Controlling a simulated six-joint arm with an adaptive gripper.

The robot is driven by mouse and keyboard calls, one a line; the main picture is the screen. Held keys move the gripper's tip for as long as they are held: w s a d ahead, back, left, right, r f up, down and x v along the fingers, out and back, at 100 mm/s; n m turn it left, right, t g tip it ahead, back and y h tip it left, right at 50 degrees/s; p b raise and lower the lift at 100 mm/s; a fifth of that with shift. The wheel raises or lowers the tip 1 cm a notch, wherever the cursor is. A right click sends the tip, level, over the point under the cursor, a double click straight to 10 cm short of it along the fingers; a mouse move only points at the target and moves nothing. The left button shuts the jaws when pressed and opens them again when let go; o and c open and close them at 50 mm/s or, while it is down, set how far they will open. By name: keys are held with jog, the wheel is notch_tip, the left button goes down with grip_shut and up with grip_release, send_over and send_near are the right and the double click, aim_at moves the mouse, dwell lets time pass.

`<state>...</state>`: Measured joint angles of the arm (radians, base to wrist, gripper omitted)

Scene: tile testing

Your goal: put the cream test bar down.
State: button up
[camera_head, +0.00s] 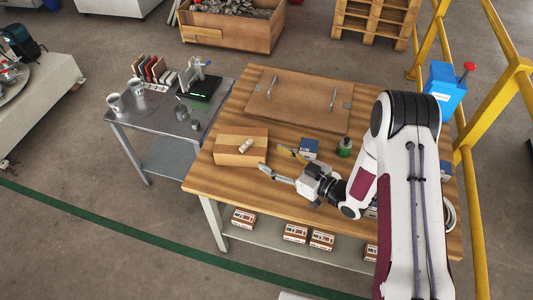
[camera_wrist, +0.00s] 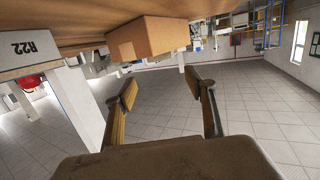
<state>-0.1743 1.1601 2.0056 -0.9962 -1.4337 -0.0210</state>
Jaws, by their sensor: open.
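A small cream piece (camera_head: 246,144), which looks like the cream test bar, lies on top of a light wooden block (camera_head: 228,158) on the workbench. It is too small to make out in detail. My gripper (camera_head: 272,158) is open, just right of the block, with its fingers pointing towards it and apart from the cream piece. In the wrist view my gripper (camera_wrist: 167,88) has its two fingers spread wide with nothing between them. The block (camera_wrist: 165,36) shows beyond the fingertips there, near the top. I cannot see the cream piece in the wrist view.
The wooden workbench (camera_head: 222,109) carries a brown board with handles (camera_head: 300,98) at the back. A blue box (camera_head: 308,147) and a dark green bottle (camera_head: 345,146) stand behind my gripper. A grey side table (camera_head: 150,127) with mugs stands left. The bench's front left is clear.

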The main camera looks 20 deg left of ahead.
jog(key=shift+v, duration=0.8)
jog(key=shift+w+r, duration=0.1)
jog(key=w+d+r+t+h, duration=0.2)
jog(key=w+d+r+h, duration=0.2)
jog(key=w+r, duration=0.25)
jog(key=d+r+m+t+h, duration=0.2)
jog(key=d+r+m+h, duration=0.55)
jog(key=d+r, duration=1.05)
jog(key=s+d+r+m+g+h, duration=0.1)
jog(key=s+d+r+m, duration=0.15)
jog(key=s, duration=0.55)
jog(key=s+d+r+m+g+h, duration=0.1)
jog(key=s+d+r+h, duration=0.1)
jog(key=s+d, duration=0.35)
jog(key=s+d+r+m+g+h, duration=0.1)
jog(key=s+r, duration=0.1)
jog(key=s, duration=0.7)
jog(key=s+a+m+g, duration=0.1)
jog(key=s, duration=1)
jog(key=shift+s+g, duration=0.25)
jog(key=shift+g, duration=0.15)
